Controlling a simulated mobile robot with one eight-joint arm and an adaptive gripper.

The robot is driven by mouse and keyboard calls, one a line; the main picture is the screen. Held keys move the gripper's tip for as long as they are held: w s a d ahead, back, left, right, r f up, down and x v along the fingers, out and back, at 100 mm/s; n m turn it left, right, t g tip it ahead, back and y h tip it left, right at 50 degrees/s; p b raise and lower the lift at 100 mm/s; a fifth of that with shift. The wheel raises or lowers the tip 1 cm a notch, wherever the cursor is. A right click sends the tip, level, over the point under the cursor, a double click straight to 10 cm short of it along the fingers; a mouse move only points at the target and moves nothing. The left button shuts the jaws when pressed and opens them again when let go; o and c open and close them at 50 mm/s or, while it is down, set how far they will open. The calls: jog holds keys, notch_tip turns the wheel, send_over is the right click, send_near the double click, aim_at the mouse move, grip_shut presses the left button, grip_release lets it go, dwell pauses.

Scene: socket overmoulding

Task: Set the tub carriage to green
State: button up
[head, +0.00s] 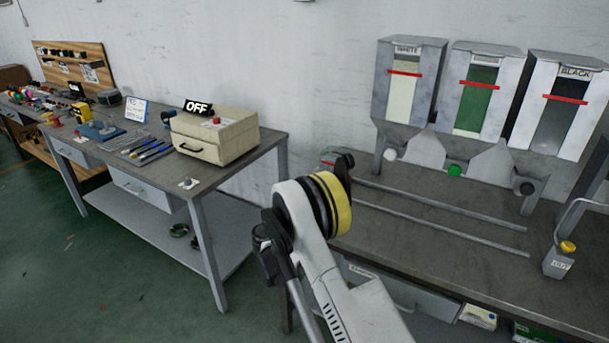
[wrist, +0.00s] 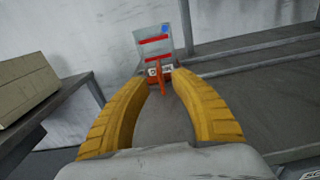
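The tub carriage shows in the wrist view as a clear tub (wrist: 151,47) with red bands and a blue mark, above a red-orange labelled base. A thin orange-red handle (wrist: 162,84) sticks out from it towards me. My gripper (wrist: 163,80) has its yellow fingers apart, one on each side of this handle, with visible gaps. In the head view my arm hides most of the carriage at the left end of the rails. The green hopper (head: 475,98) stands between the white hopper (head: 408,82) and the black hopper (head: 556,112). A green knob (head: 455,170) sits below it.
Two rails (head: 440,213) run along the right bench under the hoppers and look clear. A yellow-capped fixture (head: 559,261) stands at the right. A beige box (head: 216,136) with an OFF sign (head: 198,107) sits on the left bench.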

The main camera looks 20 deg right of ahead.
jog(key=shift+w+a+f+n, duration=0.15)
jog(key=shift+w+f+n, duration=0.15)
jog(key=shift+w+f, duration=0.05)
jog(key=shift+w+d+f, duration=0.1)
jog(key=shift+w+d, duration=0.1)
jog(key=b+x, duration=0.3)
jog(key=x, duration=0.6)
jog(key=shift+d, duration=0.25)
jog(key=shift+w+d+r+b, duration=0.25)
jog(key=shift+b, duration=0.05)
grip_shut()
